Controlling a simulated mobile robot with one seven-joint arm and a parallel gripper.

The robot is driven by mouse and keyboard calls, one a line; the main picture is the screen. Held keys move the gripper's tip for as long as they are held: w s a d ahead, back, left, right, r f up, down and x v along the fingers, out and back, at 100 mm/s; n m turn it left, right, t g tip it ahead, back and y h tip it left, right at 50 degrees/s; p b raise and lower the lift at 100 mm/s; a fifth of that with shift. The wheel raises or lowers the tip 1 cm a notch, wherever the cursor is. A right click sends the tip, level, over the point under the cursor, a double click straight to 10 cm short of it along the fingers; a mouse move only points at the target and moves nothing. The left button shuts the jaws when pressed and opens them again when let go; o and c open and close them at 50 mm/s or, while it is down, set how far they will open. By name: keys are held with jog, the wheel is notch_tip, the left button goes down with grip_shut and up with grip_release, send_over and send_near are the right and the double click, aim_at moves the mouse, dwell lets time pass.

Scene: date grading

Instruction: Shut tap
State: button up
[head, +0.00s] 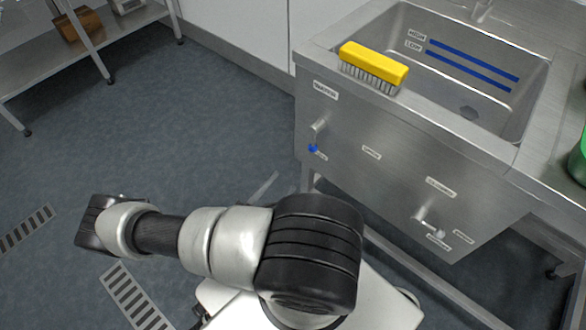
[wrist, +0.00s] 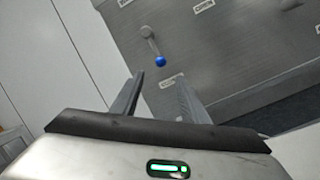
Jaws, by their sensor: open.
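A lever tap with a blue tip (head: 313,147) is on the left part of the sink's steel front panel, its handle hanging down towards a small label. The blue-tipped lever also shows in the wrist view (wrist: 160,61), just beyond my fingertips. My gripper (wrist: 161,80) is open and empty, its two fingers apart, and it does not touch the lever. A second, pale lever (head: 430,224) is lower right on the panel, between small labels. The label words are too small to read surely.
A steel sink (head: 410,105) has a yellow brush (head: 374,62) on its front rim and blue lines inside. A green object (head: 578,160) is at the right edge. A steel shelf (head: 75,55) stands at the upper left. Floor to the left is mostly clear, with drain grates.

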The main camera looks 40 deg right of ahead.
jog(key=v, duration=0.4)
dwell(0.5)
jog(key=w+a+r+m+g+y, duration=0.1)
jog(key=a+r+m+g+y, duration=0.2)
jog(key=r, duration=0.4)
jog(key=w+a+r+m+g+y, duration=0.2)
jog(key=a+r+m+y, duration=0.15)
jog(key=r+y, duration=0.3)
jog(key=w+a+r+m+g+y, duration=0.1)
jog(key=a+r+m+g+y, duration=0.15)
jog(key=r, duration=0.45)
jog(key=s+a+r+m+t+y+p, duration=0.1)
jog(key=r+t+y+p, duration=0.3)
jog(key=r+p, duration=0.8)
jog(key=s+a+r+m+t+y+p, duration=0.1)
jog(key=s+a+r+t+y+p, duration=0.2)
jog(key=r, duration=3.1)
jog(key=s+t+y+p, duration=0.1)
jog(key=t+p, duration=0.3)
jog(key=p, duration=0.5)
jog(key=shift+a+m+t+y, duration=0.35)
jog(key=shift+a+m+y, duration=0.05)
jog(key=shift+y, duration=0.2)
